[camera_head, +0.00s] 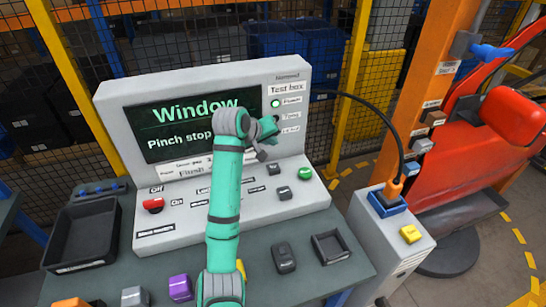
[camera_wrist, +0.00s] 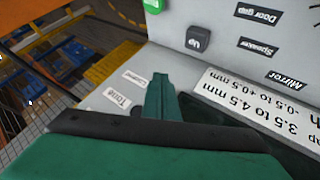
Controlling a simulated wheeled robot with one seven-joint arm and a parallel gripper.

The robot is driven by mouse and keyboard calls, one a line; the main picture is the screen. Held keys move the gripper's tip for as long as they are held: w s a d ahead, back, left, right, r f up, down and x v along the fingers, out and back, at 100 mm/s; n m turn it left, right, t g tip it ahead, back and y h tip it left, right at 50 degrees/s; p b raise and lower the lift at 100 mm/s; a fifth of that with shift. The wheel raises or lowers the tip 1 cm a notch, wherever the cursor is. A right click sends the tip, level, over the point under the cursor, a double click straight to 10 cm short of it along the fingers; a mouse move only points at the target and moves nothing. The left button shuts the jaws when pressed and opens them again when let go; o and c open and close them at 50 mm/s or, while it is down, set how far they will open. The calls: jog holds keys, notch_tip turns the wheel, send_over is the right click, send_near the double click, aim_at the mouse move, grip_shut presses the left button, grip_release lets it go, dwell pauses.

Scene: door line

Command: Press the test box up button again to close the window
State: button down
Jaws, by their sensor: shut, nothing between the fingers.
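The test box (camera_head: 240,85) is a pale grey console with a lit screen (camera_head: 165,145) reading "Window" and "Pinch stop", the rest hidden by my arm. On its sloping panel, the dark square up button (camera_head: 273,168) sits up and left of a round green button (camera_head: 305,173). In the wrist view, the up button (camera_wrist: 198,38) shows its "Up" label upside down. My gripper (camera_head: 262,153) is shut and empty in front of the box's upright face. In the wrist view, its green finger (camera_wrist: 160,90) appears apart from the up button. The window itself is not identifiable.
Another dark button (camera_head: 284,192) sits below the up button, and a red knob (camera_head: 153,205) is at left. A black tray (camera_head: 85,235) and small blocks lie on the bench. A cable (camera_head: 385,115) arcs right to an orange plug (camera_head: 394,188). A red door (camera_head: 470,160) stands beyond.

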jog(key=shift+w, duration=0.25)
send_over(272, 169)
notch_tip(272, 169, down, 7)
jog(key=shift+a+r, duration=0.1)
jog(key=shift+f, duration=0.95)
dwell(1.3)
dwell(0.3)
